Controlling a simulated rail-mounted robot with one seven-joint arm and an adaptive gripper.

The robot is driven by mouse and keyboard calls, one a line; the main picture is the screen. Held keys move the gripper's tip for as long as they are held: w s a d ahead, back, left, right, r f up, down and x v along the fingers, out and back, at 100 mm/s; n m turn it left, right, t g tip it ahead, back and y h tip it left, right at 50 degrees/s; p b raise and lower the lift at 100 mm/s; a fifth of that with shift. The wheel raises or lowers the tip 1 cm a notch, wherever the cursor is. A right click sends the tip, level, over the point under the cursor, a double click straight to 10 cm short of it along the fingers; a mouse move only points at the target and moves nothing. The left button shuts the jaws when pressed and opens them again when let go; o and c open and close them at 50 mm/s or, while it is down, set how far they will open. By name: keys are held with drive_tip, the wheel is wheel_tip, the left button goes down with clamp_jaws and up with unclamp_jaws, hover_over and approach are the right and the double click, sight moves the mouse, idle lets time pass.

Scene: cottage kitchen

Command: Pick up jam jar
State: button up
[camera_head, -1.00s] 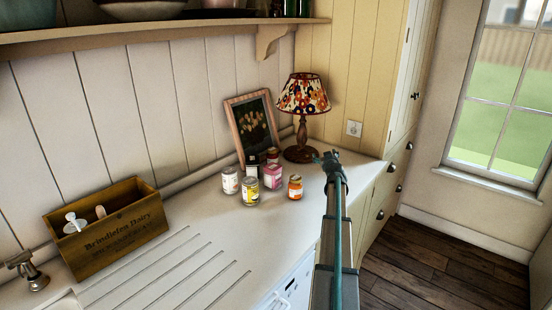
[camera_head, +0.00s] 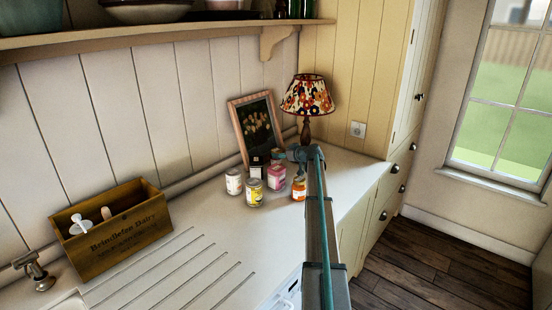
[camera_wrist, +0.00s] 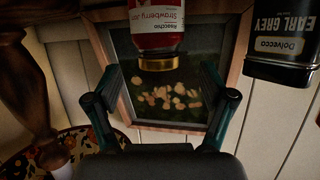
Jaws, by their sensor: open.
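The strawberry jam jar (camera_wrist: 157,20) has a red and white label and a gold lid. It appears upside down at the top middle of the wrist view, ahead of and roughly centred between my spread fingers. In the head view only a small part of the jar (camera_head: 277,155) shows behind other containers, beside my gripper (camera_head: 296,153). My gripper (camera_wrist: 160,80) is open with nothing between its fingers. The wrist view shows a gap between each finger and the jar.
A black Earl Grey tin (camera_wrist: 284,40) stands close beside the jar. A white jar (camera_head: 234,182), a yellow tin (camera_head: 253,193), a pink box (camera_head: 276,178) and an orange jar (camera_head: 299,190) stand in front. A picture frame (camera_head: 237,118) and lamp (camera_head: 306,97) are behind.

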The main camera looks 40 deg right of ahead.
sight(276, 151)
drive_tip(key=shift+w+p, duration=0.45)
drive_tip(key=shift+w, duration=0.1)
drive_tip(key=p+x, duration=0.2)
drive_tip(key=x, duration=0.1)
drive_tip(key=shift+w+d, duration=0.1)
drive_tip(key=shift+w, duration=0.15)
drive_tip(key=shift+w+f, duration=0.25)
drive_tip(key=shift+w, duration=0.05)
drive_tip(key=shift+c, duration=0.3)
clamp_jaws()
drive_tip(key=shift+r, duration=0.1)
